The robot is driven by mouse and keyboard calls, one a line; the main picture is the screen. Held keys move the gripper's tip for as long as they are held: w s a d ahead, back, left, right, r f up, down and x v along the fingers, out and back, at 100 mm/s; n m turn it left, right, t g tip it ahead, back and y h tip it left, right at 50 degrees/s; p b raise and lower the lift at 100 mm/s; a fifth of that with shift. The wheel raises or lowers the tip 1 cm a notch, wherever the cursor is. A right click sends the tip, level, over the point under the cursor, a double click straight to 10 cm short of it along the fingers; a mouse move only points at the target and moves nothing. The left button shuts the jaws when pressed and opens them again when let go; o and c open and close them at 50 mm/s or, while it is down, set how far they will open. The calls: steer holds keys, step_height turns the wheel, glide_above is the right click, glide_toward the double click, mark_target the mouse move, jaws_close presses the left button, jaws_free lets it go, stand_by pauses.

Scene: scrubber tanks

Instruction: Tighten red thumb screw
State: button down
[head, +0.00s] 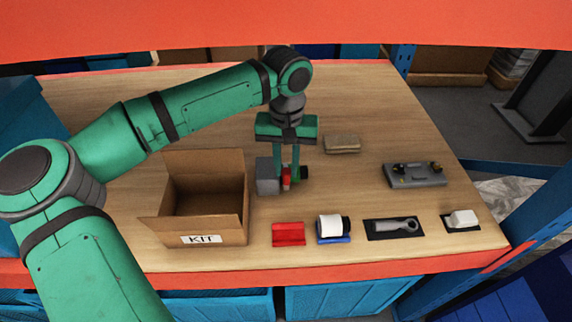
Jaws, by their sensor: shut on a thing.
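My gripper (286,180) points down over the wooden table, right of the open cardboard box. Its fingers are closed around a small red part (287,174), which looks like the red thumb screw. A grey block (267,178) stands just left of the fingers, close to the red part. A small black piece (304,172) shows just right of the fingers. The fingers partly hide the red part, so I cannot tell how it joins the block or how far it is screwed in.
A cardboard box labelled KIT (200,239) stands open at left. Along the front are a red holder (288,234), a white roll (330,226), a wrench (398,226) and a white block (462,218). A tan block (342,144) and a grey knobbed plate (414,175) lie behind.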

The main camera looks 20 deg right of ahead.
mark_target(286, 171)
steer(key=shift+m, duration=0.5)
steer(key=shift+w, duration=0.1)
steer(key=c, duration=1.5)
jaws_free()
steer(key=shift+c, duration=0.2)
step_height(286, 171, up, 11)
steer(key=shift+s, duration=0.2)
steer(key=shift+f, duration=0.1)
